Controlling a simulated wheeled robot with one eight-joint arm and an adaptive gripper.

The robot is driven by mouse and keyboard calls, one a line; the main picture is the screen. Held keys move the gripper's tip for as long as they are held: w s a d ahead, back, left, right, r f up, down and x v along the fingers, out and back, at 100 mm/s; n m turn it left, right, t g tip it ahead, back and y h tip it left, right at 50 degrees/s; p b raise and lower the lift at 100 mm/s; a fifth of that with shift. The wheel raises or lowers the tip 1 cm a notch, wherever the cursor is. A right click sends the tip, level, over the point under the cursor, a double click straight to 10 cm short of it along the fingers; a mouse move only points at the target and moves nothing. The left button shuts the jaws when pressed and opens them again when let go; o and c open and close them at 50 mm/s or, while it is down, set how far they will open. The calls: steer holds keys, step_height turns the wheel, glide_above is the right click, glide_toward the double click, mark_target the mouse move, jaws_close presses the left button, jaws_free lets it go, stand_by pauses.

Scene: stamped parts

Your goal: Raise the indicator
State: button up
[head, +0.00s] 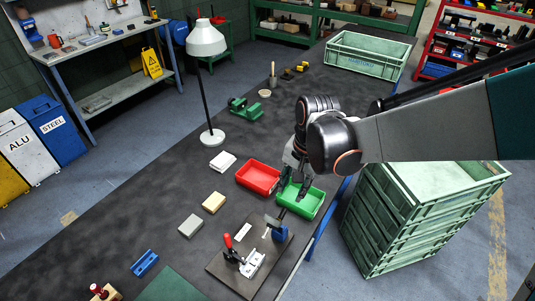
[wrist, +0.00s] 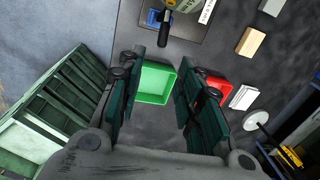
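A dark fixture plate (head: 228,266) lies near the front of the bench. On it, a small stand with a blue base (head: 280,234) and dark upper parts stands at the right; I take this as the indicator stand, its dial too small to read. In the wrist view, a round yellowish part with a black stem (wrist: 164,32) shows at the top edge, partly cut off, beside the blue base (wrist: 152,18). My gripper (head: 294,186) points down over the green bin, apart from the stand. Its fingers are spread with nothing between them in the wrist view (wrist: 162,62).
A red-handled clamp (head: 229,242) stands on the plate left of the stand. The green bin (head: 314,205) and red bin (head: 258,178) sit behind it. Blocks (head: 213,202) and a blue part (head: 145,263) lie to the left. A lamp (head: 206,100) stands farther back.

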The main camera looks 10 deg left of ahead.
mark_target(285, 209)
steer(key=f+b, duration=0.2)
steer(key=f, duration=0.1)
steer(key=a+f+b, duration=0.1)
steer(key=f+b, duration=0.1)
steer(key=f, duration=0.1)
steer(key=a+f+b, duration=0.1)
steer(key=f+b, duration=0.1)
steer(key=f, duration=0.2)
steer(key=shift+s+b, duration=0.3)
steer(key=shift+b, duration=0.05)
steer(key=shift+d, duration=0.1)
jaws_close()
